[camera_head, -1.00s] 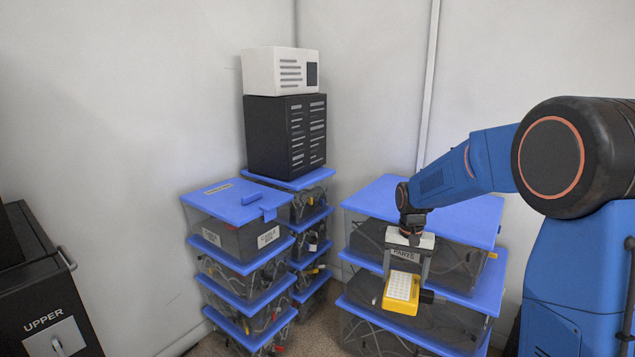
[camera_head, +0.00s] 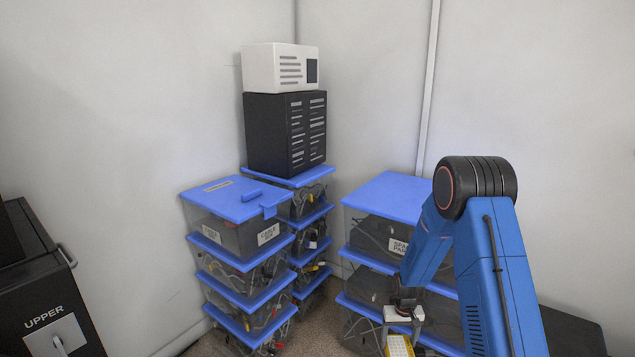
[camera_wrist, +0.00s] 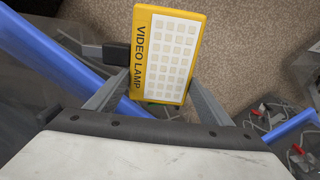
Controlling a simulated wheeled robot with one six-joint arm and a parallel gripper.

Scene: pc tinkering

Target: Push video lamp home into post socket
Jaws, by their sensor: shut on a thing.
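The video lamp (camera_wrist: 166,55) is a flat yellow block with a white panel of square lights and the words VIDEO LAMP on its edge. My gripper (camera_wrist: 160,95) is shut on it, with a grey finger on each side. In the head view the lamp (camera_head: 398,347) shows only in part at the bottom edge, below my gripper (camera_head: 400,342). A dark stub (camera_wrist: 116,54) shows at the lamp's left side in the wrist view. The post socket is not to be made out in either view.
Stacked clear bins with blue lids stand at the right (camera_head: 385,200) and in the middle (camera_head: 230,200). A black case (camera_head: 285,135) and a white box (camera_head: 280,68) top the rear stack. A black cabinet (camera_head: 40,290) marked UPPER stands at left. Carpet (camera_wrist: 240,45) lies below the lamp.

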